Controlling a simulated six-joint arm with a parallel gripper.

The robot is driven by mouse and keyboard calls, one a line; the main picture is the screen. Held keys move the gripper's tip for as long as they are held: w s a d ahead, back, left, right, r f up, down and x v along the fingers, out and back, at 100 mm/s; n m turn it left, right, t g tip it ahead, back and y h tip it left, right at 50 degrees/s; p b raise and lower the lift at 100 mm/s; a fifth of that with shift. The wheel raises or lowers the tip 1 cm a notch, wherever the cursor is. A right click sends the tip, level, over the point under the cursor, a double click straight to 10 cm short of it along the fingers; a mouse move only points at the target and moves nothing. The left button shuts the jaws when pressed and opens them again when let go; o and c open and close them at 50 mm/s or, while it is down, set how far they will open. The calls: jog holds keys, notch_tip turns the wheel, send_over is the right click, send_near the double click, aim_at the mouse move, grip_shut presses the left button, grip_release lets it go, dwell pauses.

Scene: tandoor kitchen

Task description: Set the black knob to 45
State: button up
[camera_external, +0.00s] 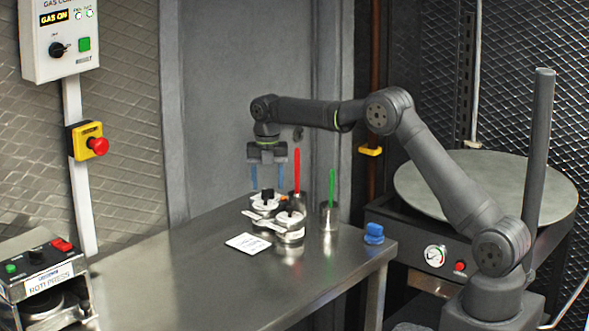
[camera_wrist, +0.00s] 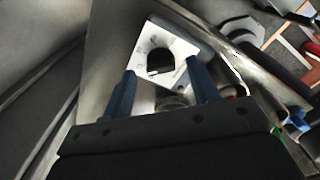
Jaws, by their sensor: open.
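A black knob (camera_wrist: 160,62) with a light pointer line sits on a white square plate with dial marks in the wrist view. In the external view, a black knob (camera_external: 267,194) tops the rear of two metal fixtures on the table. My gripper (camera_external: 267,186) points down over it with its two blue fingers apart. In the wrist view, my gripper (camera_wrist: 161,70) is open and empty, its fingertips at either side of the knob. I cannot tell whether they touch it. The dial's figures are too small to read.
A second fixture with a dark knob (camera_external: 289,208) stands in front, close by. A red stick (camera_external: 297,170) and a green stick (camera_external: 332,185) stand upright in cups behind. A white card (camera_external: 248,243) lies on the steel table (camera_external: 200,290).

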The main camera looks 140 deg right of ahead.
jog(key=shift+f, duration=0.7)
jog(key=c, duration=1)
